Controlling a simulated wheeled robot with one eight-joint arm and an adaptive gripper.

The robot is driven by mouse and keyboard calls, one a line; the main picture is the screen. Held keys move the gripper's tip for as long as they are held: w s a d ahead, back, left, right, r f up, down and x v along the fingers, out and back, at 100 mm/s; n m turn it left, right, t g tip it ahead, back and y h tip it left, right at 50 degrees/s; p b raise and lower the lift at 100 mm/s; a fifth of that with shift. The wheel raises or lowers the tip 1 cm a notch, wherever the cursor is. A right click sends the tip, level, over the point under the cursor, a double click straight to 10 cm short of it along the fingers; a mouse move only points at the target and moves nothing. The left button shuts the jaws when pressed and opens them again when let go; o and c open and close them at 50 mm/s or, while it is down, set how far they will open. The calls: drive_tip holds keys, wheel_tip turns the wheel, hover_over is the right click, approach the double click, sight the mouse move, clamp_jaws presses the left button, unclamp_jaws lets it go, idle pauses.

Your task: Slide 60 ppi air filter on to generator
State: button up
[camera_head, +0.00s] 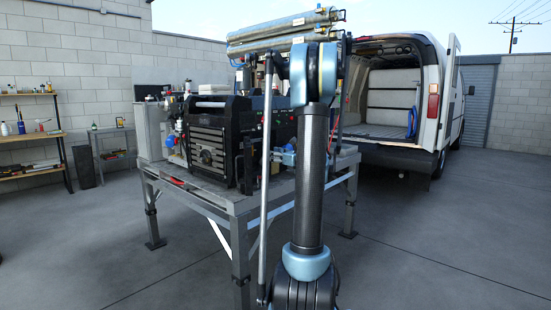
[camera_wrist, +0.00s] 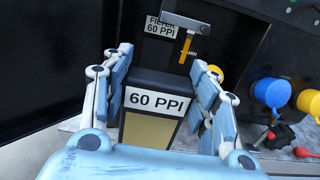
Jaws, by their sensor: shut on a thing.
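The 60 PPI air filter (camera_wrist: 152,125) is a dark block with a white "60 PPI" label and a tan face, seen in the wrist view. My gripper (camera_wrist: 165,85) is shut on it, with light blue fingers along its left and right sides. The black generator (camera_head: 212,140) stands on a metal table in the head view. In the wrist view its dark panel (camera_wrist: 235,40) has a "FILTER 60 PPI" label (camera_wrist: 162,27) just beyond the filter. I cannot tell whether the filter touches the generator. My arm hides the gripper in the head view.
A yellow-tipped metal lever (camera_wrist: 187,45) sits above the filter. Blue (camera_wrist: 271,92) and yellow (camera_wrist: 309,103) caps stick out at the right. Metal tubes (camera_head: 285,30) lie above the table (camera_head: 240,206). A white van (camera_head: 440,100) stands behind at the right.

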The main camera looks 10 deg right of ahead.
drive_tip(key=x, duration=1.8)
drive_tip(key=shift+f, duration=0.4)
idle(0.8)
drive_tip(key=shift+w, duration=0.1)
drive_tip(key=shift+c, duration=1.2)
drive_tip(key=o, duration=1.4)
drive_tip(key=shift+w, duration=0.1)
drive_tip(key=shift+o, duration=0.4)
drive_tip(key=shift+s+d+f, duration=0.1)
drive_tip(key=shift+s+d, duration=0.05)
drive_tip(key=shift+s, duration=0.1)
